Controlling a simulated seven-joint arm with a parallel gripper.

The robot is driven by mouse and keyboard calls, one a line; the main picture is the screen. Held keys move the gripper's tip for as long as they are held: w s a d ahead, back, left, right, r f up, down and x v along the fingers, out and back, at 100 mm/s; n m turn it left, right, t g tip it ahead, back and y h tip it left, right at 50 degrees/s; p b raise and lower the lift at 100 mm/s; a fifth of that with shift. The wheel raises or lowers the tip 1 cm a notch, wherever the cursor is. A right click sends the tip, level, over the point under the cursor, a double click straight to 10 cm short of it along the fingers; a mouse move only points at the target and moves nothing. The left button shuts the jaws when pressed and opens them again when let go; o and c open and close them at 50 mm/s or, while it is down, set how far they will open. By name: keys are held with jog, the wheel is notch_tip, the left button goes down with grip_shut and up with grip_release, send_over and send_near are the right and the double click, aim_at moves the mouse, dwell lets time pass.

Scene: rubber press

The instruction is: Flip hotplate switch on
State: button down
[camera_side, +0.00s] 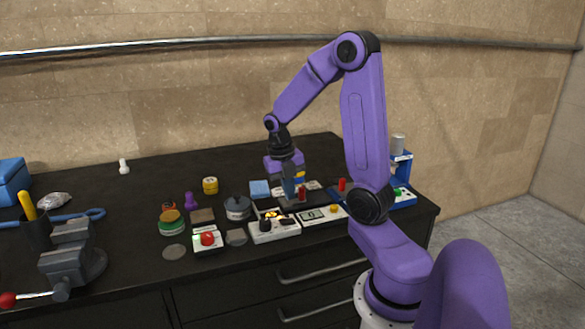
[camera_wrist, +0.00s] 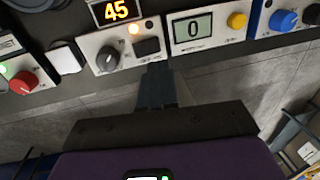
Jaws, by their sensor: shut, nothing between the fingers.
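The hotplate (camera_side: 274,231) is a white box with a black knob, a lit orange display and a black rocker switch on its front. My gripper (camera_wrist: 157,70) is shut and empty. Its dark fingertips lie just below the switch in the wrist view; I cannot tell whether they touch it. In the side view my gripper (camera_side: 291,196) points down behind the hotplate's front, its tips partly hard to make out.
A white scale (camera_side: 320,216) with a 0 readout and yellow button (camera_wrist: 237,20) stands right of the hotplate. A red-button box (camera_side: 207,240) stands left. Jars, a vise (camera_side: 72,255) and a blue device (camera_side: 403,198) also crowd the black bench.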

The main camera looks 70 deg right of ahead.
notch_tip(320, 180, up, 7)
jog(key=shift+s+d, duration=0.4)
jog(key=shift+a, duration=0.1)
jog(key=s+a+f+m+t, duration=0.15)
jog(key=a+m, duration=0.45)
jog(key=a, duration=1)
jog(key=s+a+f+m+y, duration=0.1)
jog(key=s+a+m, duration=0.7)
jog(key=s, duration=0.5)
jog(key=shift+s+a+f+y, duration=0.3)
jog(key=shift+a+f, duration=0.1)
jog(key=shift+a, duration=0.65)
jog(key=shift+w, duration=0.1)
